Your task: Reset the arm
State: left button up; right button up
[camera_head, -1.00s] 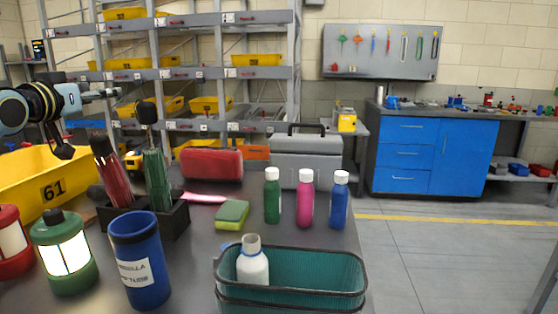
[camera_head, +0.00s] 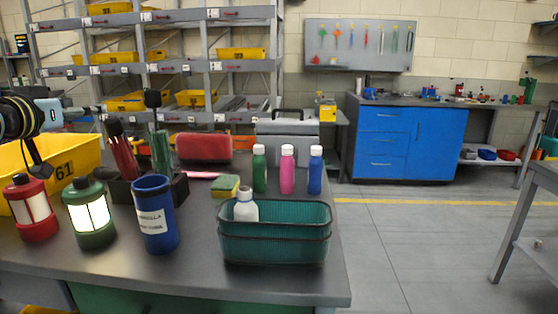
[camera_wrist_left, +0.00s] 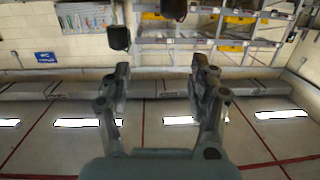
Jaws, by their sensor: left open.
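My left arm comes in at the left edge of the head view, with its gripper (camera_head: 88,109) above the yellow bin marked 61 (camera_head: 76,160) and in front of the shelves. In the left wrist view, the gripper (camera_wrist_left: 161,72) has its two fingers spread apart with nothing between them. Beyond them are floor, wall and shelving. My right gripper is not in view.
On the table (camera_head: 190,262) stand a red lantern (camera_head: 32,210), a lit green lantern (camera_head: 90,225), a blue cup (camera_head: 157,218), a teal basket (camera_head: 275,245) holding a white bottle (camera_head: 246,207), and several capped bottles. Floor (camera_head: 420,235) is open at right.

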pick_arm(q)
jog(key=s+d+f+m+g, duration=0.1)
jog(key=s+d+f+g, duration=0.25)
jog(key=s+f, duration=0.55)
jog(key=s+d+f+g, duration=0.3)
jog(key=s+d+f, duration=0.3)
jog(key=f, duration=0.4)
jog(key=s+d+f+g, duration=0.1)
jog(key=s+f+g, duration=0.15)
jog(key=s, duration=0.65)
jog(key=s+d+f+g+y, duration=0.1)
jog(key=s+f+g, duration=0.15)
jog(key=s, duration=0.65)
jog(key=s+d+f+g, duration=0.1)
jog(key=s+f+g, duration=0.15)
jog(key=s, duration=0.75)
notch_tip(320, 180, down, 28)
jog(key=s+a, duration=0.3)
jog(key=s+f+n+g, duration=0.1)
jog(key=s+f+g, duration=0.1)
jog(key=s+f, duration=1.2)
jog(key=s, duration=0.3)
jog(key=shift+a+f, duration=0.25)
jog(key=shift+a, duration=0.15)
